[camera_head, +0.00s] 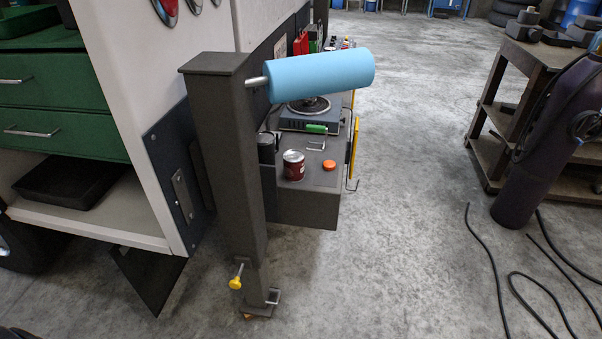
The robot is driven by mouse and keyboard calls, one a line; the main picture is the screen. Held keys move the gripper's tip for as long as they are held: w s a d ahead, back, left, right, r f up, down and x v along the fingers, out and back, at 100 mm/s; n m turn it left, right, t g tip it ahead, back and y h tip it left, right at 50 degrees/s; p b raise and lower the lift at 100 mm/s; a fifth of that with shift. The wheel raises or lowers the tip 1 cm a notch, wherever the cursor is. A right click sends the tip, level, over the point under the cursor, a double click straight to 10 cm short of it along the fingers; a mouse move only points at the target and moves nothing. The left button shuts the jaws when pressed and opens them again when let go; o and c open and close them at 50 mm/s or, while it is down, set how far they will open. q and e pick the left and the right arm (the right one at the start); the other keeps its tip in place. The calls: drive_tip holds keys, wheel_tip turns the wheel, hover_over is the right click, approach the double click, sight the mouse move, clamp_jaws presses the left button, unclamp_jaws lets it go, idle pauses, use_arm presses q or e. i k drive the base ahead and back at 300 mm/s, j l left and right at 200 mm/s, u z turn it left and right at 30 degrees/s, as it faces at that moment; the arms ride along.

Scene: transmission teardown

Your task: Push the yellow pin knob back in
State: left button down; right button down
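The yellow pin knob (235,283) is low on the left side of a dark grey square post (228,165). A short metal shaft joins the knob to the post, and the knob stands out from it. A bracket foot (262,307) shows at the bottom of the post, just right of and below the knob. Neither of my grippers shows in the head view, so nothing is seen touching the knob.
A blue paper roll (322,75) sticks out right from the post's top. A white cabinet (150,100) stands left. Behind the post, a grey bench (318,180) holds a red can (294,165).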

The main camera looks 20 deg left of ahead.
sight(235, 283)
drive_tip(key=u, duration=1)
